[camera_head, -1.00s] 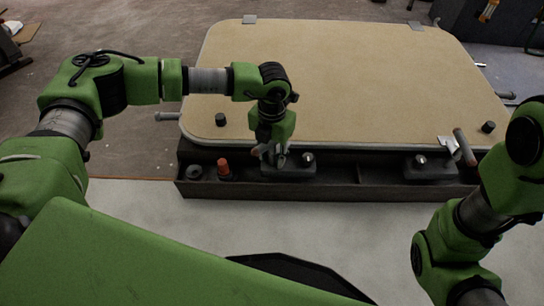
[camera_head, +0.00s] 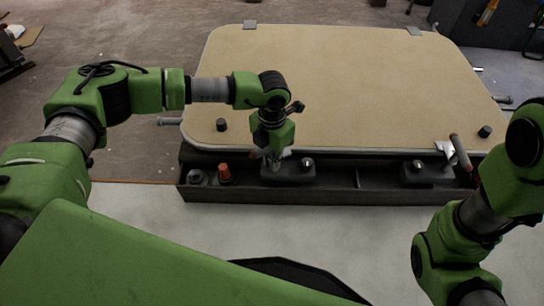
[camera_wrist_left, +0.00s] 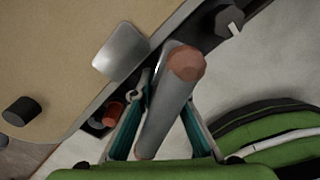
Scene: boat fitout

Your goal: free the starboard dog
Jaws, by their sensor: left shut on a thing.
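Two dogs sit along the front edge of the tan hatch lid (camera_head: 340,85). The left dog's dark base (camera_head: 297,178) is in the tray, with my left gripper (camera_head: 274,165) pointing down over its left part. In the left wrist view, my left gripper (camera_wrist_left: 160,125) is shut on the dog handle (camera_wrist_left: 168,108), a grey bar with a copper-coloured end, one finger on each side. The head view mostly hides this handle behind the gripper. The right dog's handle (camera_head: 461,152) stands tilted beside a bright metal plate (camera_head: 445,148). My right gripper is out of view.
A dark tray (camera_head: 330,191) runs along the lid's front and holds an orange-red part (camera_head: 224,174) and a dark round part (camera_head: 196,177) left of the gripper. Black knobs (camera_head: 222,125) stand on the lid's front corners. The pale surface in front is clear.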

